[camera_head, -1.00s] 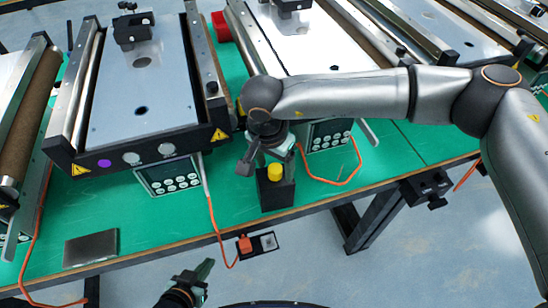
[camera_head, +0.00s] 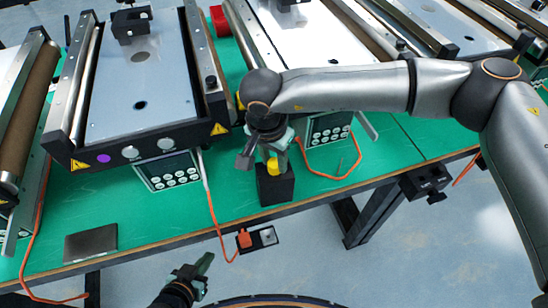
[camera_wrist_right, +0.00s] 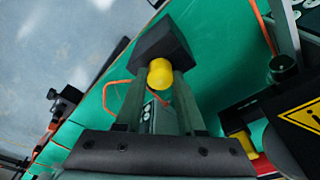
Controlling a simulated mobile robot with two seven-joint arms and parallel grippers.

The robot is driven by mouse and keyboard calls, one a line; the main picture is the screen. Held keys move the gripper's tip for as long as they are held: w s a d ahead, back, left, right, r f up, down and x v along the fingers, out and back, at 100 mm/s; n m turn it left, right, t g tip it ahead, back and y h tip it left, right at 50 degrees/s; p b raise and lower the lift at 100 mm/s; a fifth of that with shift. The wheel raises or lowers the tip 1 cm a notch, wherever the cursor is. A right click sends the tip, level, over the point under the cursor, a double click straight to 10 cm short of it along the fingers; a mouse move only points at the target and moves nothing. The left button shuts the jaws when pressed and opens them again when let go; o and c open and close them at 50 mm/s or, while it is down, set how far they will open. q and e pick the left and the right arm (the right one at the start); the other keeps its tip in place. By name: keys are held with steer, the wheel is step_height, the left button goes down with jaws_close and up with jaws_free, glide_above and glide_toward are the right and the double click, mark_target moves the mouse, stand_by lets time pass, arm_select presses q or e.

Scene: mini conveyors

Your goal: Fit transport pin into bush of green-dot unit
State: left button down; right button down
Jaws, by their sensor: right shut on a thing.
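A yellow-headed pin (camera_head: 272,166) sits upright in a black block (camera_head: 276,188) near the table's front edge. My right gripper (camera_head: 274,158) reaches down from above and is shut on the yellow head. The right wrist view shows this head (camera_wrist_right: 160,74) between the fingers, with the black block (camera_wrist_right: 160,42) just beyond. How deep the pin sits in the block is hidden. I see no green dot; the nearest conveyor unit carries a purple dot (camera_head: 104,159), and the unit beside it (camera_head: 298,40) is partly covered by my right arm. My left gripper (camera_head: 203,268) hangs low, apart from the table.
A control panel (camera_head: 167,171) stands before the purple-dot unit, and another (camera_head: 328,126) is close right of my right gripper. Orange cables (camera_head: 212,215) cross the table edge. A dark flat plate (camera_head: 91,243) lies at front left. Green table around the block is clear.

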steer(key=shift+r, duration=0.15)
steer(key=shift+r+p, duration=1.65)
steer(key=shift+r, duration=4.55)
steer(key=shift+d, duration=0.1)
